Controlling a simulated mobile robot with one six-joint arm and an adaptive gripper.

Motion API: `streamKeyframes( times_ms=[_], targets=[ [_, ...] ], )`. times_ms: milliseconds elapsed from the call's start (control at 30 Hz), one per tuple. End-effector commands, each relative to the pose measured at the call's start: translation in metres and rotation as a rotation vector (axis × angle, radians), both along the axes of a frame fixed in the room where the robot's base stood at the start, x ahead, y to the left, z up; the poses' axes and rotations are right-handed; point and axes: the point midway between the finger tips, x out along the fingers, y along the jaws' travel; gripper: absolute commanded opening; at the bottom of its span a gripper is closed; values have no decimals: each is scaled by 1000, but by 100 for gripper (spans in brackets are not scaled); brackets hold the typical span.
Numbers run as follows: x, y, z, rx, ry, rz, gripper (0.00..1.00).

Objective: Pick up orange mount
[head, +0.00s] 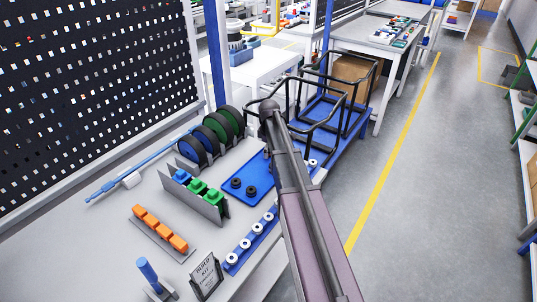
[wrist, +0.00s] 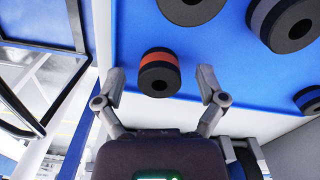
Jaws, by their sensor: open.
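In the wrist view a short black cylinder with an orange band, the orange mount (wrist: 158,58), stands on a blue tray (wrist: 115,25). My gripper (wrist: 161,76) is open, with one finger left of the mount and one right of it. Gaps show on both sides, so neither finger appears to touch it. In the head view the blue tray (head: 262,193) lies on the bench, partly behind my arm. My gripper and the orange-banded mount cannot be made out there.
In the head view, orange blocks (head: 159,228), green blocks (head: 198,188), a strip of white rings (head: 251,243) and black frames (head: 318,100) surround the tray.

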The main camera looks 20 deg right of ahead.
Motion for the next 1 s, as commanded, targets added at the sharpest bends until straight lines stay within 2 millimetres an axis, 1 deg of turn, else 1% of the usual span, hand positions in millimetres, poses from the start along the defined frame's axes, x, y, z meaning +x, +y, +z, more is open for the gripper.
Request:
streamKeyframes(
  times_ms=[400, 433, 467, 500, 567, 600, 667, 700, 733, 1000],
  targets=[
    [0, 0, 0, 0, 0, 0, 90],
    [0, 0, 0, 0, 0, 0, 87],
    [0, 0, 0, 0, 0, 0, 78],
    [0, 0, 0, 0, 0, 0, 66],
    [0, 0, 0, 0, 0, 0, 48],
    [0, 0, 0, 0, 0, 0, 36],
    [0, 0, 0, 0, 0, 0, 18],
    [0, 0, 0, 0, 0, 0, 6],
    [0, 0, 0, 0, 0, 0, 1],
    [0, 0, 0, 0, 0, 0, 1]
  ],
)
